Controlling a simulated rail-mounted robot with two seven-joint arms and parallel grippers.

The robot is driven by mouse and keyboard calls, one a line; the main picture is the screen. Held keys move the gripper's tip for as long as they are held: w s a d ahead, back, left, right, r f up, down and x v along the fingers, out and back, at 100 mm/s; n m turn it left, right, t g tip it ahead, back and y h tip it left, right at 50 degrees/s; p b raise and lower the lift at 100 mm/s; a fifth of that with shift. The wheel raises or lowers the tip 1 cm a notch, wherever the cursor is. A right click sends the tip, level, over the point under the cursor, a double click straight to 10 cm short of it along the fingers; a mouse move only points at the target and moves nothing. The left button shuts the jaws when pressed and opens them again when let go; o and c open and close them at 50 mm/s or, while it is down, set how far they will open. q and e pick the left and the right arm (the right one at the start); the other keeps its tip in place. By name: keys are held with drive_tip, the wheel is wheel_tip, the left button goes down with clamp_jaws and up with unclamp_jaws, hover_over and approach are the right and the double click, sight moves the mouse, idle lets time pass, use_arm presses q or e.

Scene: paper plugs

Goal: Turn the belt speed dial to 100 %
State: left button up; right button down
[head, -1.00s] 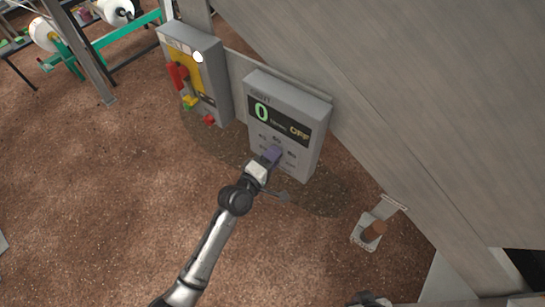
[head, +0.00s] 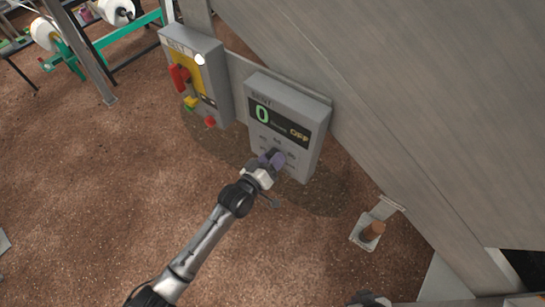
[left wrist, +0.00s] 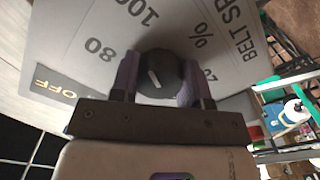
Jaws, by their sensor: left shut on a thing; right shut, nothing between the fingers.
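The belt speed box (head: 286,122) is a grey panel with a dark display reading a green 0 and an orange OFF. My left gripper (head: 272,158) is at the lower part of its face. In the left wrist view the dark round dial (left wrist: 156,77) sits between the purple fingers of the left gripper (left wrist: 160,82), which are shut on it. My right gripper (head: 370,298) only just shows at the bottom edge, shut and empty.
A grey control box (head: 198,75) with a red handle, yellow plate and red button stands just left of the panel. A bracket with a brown knob (head: 373,231) is at the lower right. A large grey machine wall (head: 400,100) rises behind. The brown floor is clear.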

use_arm(q)
drive_tip(key=shift+m, duration=0.7)
drive_tip(key=o, duration=0.9)
drive_tip(key=p+v, duration=0.2)
drive_tip(key=v, duration=1.1)
drive_tip(key=shift+s+a, duration=0.25)
drive_tip(key=shift+s, duration=0.05)
